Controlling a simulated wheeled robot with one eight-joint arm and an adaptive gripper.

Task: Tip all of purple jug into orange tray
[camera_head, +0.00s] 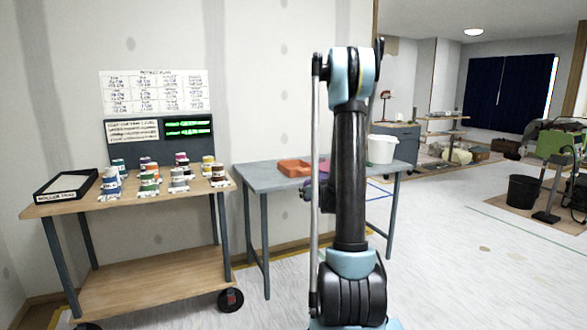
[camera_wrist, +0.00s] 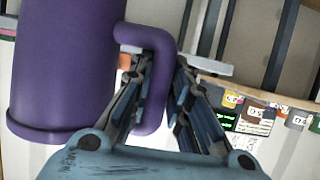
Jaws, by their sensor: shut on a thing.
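The purple jug (camera_wrist: 62,70) fills the left of the wrist view, with its handle (camera_wrist: 154,108) towards the middle. My gripper (camera_wrist: 168,66) is shut on this handle, with its fingers on both sides of it. The jug's edge flares at the picture's bottom; its inside and contents are hidden. In the head view my arm hides most of the gripper and jug; only a little purple shows beside the arm. The orange tray (camera_head: 293,168) lies on the grey table (camera_head: 262,180), just left of my arm. I cannot see what is in it.
A white bucket (camera_head: 381,149) stands on the grey table, right of my arm. A wooden cart (camera_head: 75,207) at left holds several paint tins and a black roller tray (camera_head: 66,185). A wall is behind. The floor at right is open, with a black bin (camera_head: 522,191).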

